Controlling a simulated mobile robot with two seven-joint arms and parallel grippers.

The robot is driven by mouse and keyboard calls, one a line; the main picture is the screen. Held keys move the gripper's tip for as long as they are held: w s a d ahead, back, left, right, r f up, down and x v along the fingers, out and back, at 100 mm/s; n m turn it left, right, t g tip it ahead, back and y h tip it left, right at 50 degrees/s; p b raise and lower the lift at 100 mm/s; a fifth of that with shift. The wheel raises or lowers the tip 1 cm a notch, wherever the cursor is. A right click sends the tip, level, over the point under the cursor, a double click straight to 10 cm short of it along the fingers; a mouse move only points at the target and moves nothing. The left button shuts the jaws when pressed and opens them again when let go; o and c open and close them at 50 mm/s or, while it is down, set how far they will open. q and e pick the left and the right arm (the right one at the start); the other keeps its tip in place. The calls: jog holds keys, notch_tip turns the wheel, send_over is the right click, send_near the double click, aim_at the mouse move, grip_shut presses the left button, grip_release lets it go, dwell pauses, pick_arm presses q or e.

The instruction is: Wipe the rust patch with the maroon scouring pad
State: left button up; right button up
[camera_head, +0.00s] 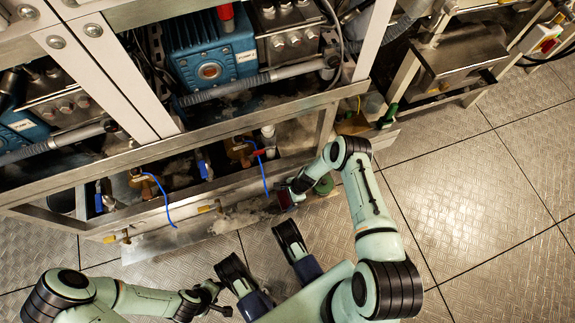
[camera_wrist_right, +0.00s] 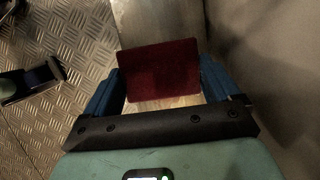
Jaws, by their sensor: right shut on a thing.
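The maroon scouring pad (camera_wrist_right: 162,70) is a flat dark red rectangle, held between the two blue fingers of my right gripper (camera_wrist_right: 160,88) in the right wrist view. In the head view my right gripper (camera_head: 289,194) is at the lower front edge of the machine frame, with the pad (camera_head: 285,200) showing as a small dark red piece. The pad is close to a pale metal strip, but I cannot tell whether it touches it. I cannot make out the rust patch clearly. My left gripper (camera_head: 209,298) is low in the head view, away from the frame, its fingers too unclear to read.
The machine frame's lower rail (camera_head: 190,150) runs across in front of a blue pump (camera_head: 209,50). Blue-handled valves and thin blue hoses (camera_head: 263,178) hang near my right gripper. A green bottle-like object (camera_head: 388,115) stands right of the frame. The tread-plate floor at right is clear.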

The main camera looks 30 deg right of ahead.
jog(key=shift+f+b, duration=0.65)
jog(key=shift+b, duration=0.05)
jog(key=shift+s+d+r, duration=0.1)
jog(key=shift+s+d, duration=0.15)
jog(key=shift+d, duration=0.75)
jog(key=shift+s+d+r, duration=0.1)
jog(key=shift+s+d, duration=0.1)
jog(key=shift+d, duration=0.8)
jog(key=shift+s+d+f, duration=0.1)
jog(key=shift+s+d, duration=0.15)
jog(key=shift+d, duration=0.8)
jog(key=shift+s+d+f, duration=0.1)
jog(key=shift+s+d, duration=0.15)
jog(key=shift+d, duration=0.75)
jog(key=shift+w+a, duration=0.3)
jog(key=shift+a, duration=1.1)
jog(key=shift+w+a, duration=0.25)
jog(key=shift+a, duration=1.15)
jog(key=shift+w+a, duration=0.3)
jog(key=shift+a, duration=1.1)
notch_tip(320, 180, up, 3)
jog(key=shift+w+d+r+p, duration=0.1)
jog(key=shift+d+r+p, duration=0.05)
jog(key=shift+p, duration=1.1)
jog(key=shift+r+p, duration=0.95)
jog(key=shift+r, duration=0.45)
